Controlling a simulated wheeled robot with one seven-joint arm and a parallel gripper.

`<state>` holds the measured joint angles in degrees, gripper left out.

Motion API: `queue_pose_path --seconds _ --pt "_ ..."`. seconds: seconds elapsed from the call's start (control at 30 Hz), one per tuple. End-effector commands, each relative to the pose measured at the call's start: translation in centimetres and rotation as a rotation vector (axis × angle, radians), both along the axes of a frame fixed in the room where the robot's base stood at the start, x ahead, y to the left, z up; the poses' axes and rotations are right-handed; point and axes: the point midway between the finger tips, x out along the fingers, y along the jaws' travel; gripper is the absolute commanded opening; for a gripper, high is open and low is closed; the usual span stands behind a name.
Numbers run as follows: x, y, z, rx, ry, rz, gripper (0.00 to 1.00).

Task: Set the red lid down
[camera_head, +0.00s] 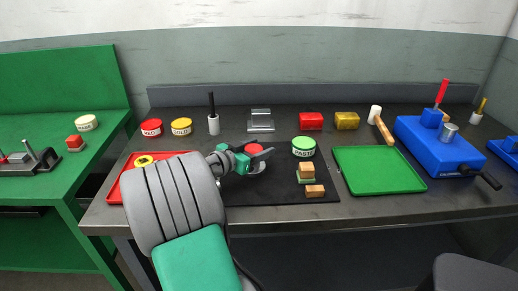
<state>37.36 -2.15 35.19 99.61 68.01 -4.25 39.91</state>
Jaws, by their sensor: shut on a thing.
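The red lid (254,149) is a small round red disc over the dark mat (265,194) in the middle of the grey bench. My gripper (260,157), dark-fingered with a teal body, reaches in from the left and is shut on the red lid. The fingers hide part of the lid. I cannot tell whether the lid touches the mat or hangs a little above it.
A green paste tin (303,148) and stamp-like wooden blocks (306,172) stand right of the gripper. A red tray (112,192) lies left, partly behind my arm; a green tray (378,170) lies right. Red (151,128) and yellow (181,127) tins stand behind. The mat's front is clear.

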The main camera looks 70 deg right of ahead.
Motion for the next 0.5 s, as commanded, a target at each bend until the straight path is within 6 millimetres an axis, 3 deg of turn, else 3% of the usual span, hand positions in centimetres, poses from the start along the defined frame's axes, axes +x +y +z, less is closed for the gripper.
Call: queue_pose_path --seconds 0.13,0.17,0.4,0.5 --pt "-0.01 0.01 -0.55 0.000 0.000 0.000 0.17" --pt "-0.01 0.01 -0.50 0.000 0.000 0.000 0.57" --pt "-0.02 0.01 -0.38 0.000 0.000 0.000 0.76" --pt "-0.02 0.01 -0.38 0.000 0.000 0.000 0.78"
